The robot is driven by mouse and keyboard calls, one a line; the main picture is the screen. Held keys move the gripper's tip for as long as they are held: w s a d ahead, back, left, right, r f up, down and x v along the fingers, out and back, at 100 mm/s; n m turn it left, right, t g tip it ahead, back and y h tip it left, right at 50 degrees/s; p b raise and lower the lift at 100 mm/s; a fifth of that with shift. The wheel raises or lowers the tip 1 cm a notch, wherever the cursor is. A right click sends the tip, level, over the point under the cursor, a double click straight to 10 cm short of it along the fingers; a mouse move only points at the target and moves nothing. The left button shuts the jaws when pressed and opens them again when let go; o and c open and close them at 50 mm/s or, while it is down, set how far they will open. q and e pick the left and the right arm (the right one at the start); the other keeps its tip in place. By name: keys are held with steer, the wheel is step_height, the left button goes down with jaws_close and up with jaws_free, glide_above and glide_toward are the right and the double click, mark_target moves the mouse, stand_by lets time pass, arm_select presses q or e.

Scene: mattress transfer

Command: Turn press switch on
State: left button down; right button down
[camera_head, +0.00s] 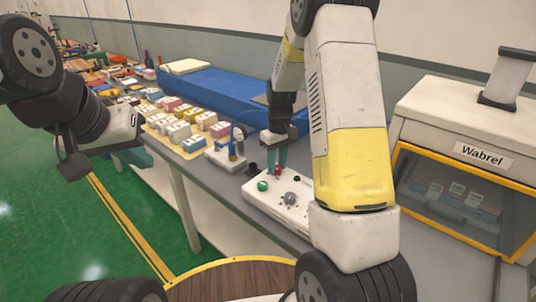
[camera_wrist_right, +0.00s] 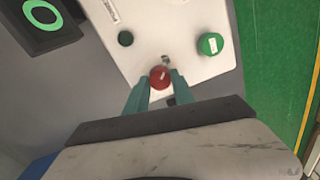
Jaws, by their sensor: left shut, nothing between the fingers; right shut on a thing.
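A white control panel (camera_head: 270,204) lies on the grey bench, also seen in the right wrist view (camera_wrist_right: 180,20). It carries a green button (camera_head: 262,185), a grey round knob (camera_head: 291,198), and a red-tipped switch (camera_head: 277,172). In the right wrist view the green button (camera_wrist_right: 211,44) is right of the red round tip (camera_wrist_right: 160,77). My right gripper (camera_head: 277,158) points down over the panel, its teal fingers shut on the red tip. Which control is the press switch I cannot tell. My left gripper (camera_head: 141,157) is shut and empty, left of the bench, partly hidden by its arm.
A white cabinet labelled Wabrel (camera_head: 470,130) with a yellow-framed window stands at the right. A small white device (camera_head: 226,155) sits just beyond the panel. Several small boxes and a blue mattress (camera_head: 215,95) lie farther back. Green floor is free at the left.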

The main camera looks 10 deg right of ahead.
steer(key=shift+m, duration=0.3)
steer(key=m, duration=0.3)
steer(key=shift+m, duration=0.3)
steer(key=m, duration=0.4)
steer(key=shift+m, duration=0.3)
steer(key=m, duration=0.4)
steer(key=shift+m, duration=0.3)
steer(key=shift+m+t, duration=0.4)
steer(key=shift+m, duration=1.9)
steer(key=c, duration=1.1)
jaws_free()
